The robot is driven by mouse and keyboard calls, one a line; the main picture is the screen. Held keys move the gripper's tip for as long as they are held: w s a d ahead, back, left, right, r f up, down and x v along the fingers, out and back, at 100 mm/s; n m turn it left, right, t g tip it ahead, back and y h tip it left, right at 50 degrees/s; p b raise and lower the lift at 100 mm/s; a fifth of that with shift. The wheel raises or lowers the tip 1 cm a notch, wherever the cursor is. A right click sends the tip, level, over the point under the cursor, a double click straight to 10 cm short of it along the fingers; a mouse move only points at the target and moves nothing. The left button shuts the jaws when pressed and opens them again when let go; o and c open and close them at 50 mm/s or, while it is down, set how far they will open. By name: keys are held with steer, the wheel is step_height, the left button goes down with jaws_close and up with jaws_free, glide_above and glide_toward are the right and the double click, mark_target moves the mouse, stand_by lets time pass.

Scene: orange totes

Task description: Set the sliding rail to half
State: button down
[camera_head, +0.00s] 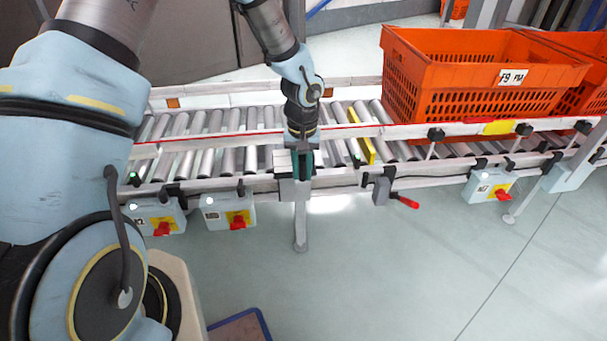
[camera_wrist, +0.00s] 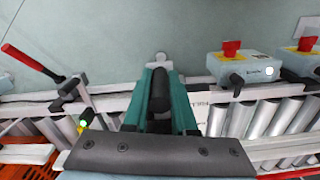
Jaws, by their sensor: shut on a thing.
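A long pale rail with a red stripe (camera_head: 400,131) runs along the near side of the roller conveyor; I cannot tell for sure that it is the sliding rail. My gripper (camera_head: 303,170) points down at the conveyor's front edge, over a support leg. In the wrist view, its teal fingers (camera_wrist: 160,105) are shut on an upright black knob (camera_wrist: 160,88). The knob's base and its link to the rail are hidden by the fingers. A red-handled lever (camera_head: 405,202) is on the conveyor front, right of my gripper; it also shows in the wrist view (camera_wrist: 30,63).
Orange totes (camera_head: 440,95) stand on the conveyor at the right. A yellow bar (camera_head: 362,137) lies across the rollers (camera_head: 215,140). Grey control boxes with red knobs (camera_head: 229,212) hang at the front left, another (camera_head: 490,187) at the right.

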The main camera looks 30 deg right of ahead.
steer(key=shift+w+d, duration=0.2)
steer(key=shift+w, duration=0.3)
steer(key=shift+w+d, duration=0.15)
steer(key=shift+w, duration=0.35)
steer(key=c, duration=0.7)
jaws_free()
steer(key=shift+s, duration=0.1)
step_height(320, 180, up, 11)
steer(key=shift+f+p, duration=0.1)
steer(key=shift+p, duration=0.45)
steer(key=shift+a, duration=0.1)
